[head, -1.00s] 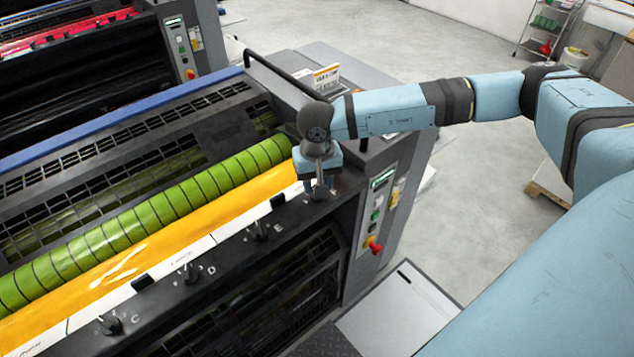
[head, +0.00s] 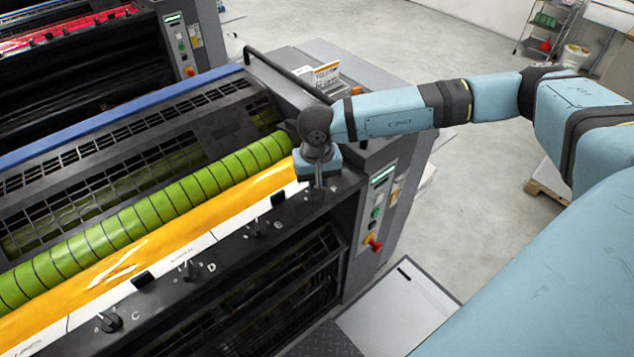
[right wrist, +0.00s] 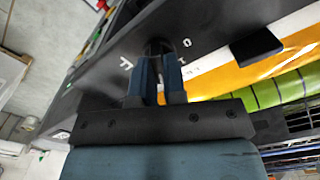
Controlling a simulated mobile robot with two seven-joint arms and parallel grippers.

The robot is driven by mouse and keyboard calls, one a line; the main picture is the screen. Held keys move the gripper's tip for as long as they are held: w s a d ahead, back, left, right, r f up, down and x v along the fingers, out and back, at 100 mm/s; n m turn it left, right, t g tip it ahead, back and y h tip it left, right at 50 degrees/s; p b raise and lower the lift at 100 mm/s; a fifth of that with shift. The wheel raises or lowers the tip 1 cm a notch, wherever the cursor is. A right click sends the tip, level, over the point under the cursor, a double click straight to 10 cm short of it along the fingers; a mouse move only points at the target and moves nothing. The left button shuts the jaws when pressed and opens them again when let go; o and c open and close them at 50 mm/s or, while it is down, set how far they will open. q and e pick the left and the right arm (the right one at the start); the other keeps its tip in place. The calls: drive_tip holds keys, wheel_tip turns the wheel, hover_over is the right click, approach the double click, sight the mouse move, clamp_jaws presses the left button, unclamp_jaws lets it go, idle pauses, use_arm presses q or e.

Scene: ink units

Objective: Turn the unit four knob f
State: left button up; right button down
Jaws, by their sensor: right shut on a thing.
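My right gripper (head: 318,187) is at the far right end of the row of black knobs on the ink unit's front ledge. In the right wrist view its two blue fingers (right wrist: 160,75) are shut on a dark round knob (right wrist: 157,47), with a white letter F (right wrist: 126,63) beside it. In the head view the wrist and fingers mostly hide this knob. Knob E (head: 257,229), knob D (head: 189,270) and knob C (head: 111,321) stand to its left along the ledge. My left gripper is not in view.
A green roller (head: 150,213) and yellow ink strip (head: 170,247) run behind the knobs. A control panel (head: 376,212) with a red emergency knob (head: 374,243) is on the unit's right end. A second unit with a red roller (head: 70,37) stands at the back left.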

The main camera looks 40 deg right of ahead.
drive_tip(key=shift+f+m+b, duration=0.25)
drive_tip(key=shift+m+b, duration=0.95)
drive_tip(key=m+b, duration=0.3)
drive_tip(key=shift+s+d, duration=0.1)
drive_tip(key=shift+m+b, duration=0.3)
drive_tip(key=shift+m, duration=0.3)
drive_tip(key=shift+r+m+b, duration=0.2)
drive_tip(key=shift+m+b, duration=0.75)
drive_tip(key=shift+m, duration=0.45)
drive_tip(key=c, duration=1.2)
unclamp_jaws()
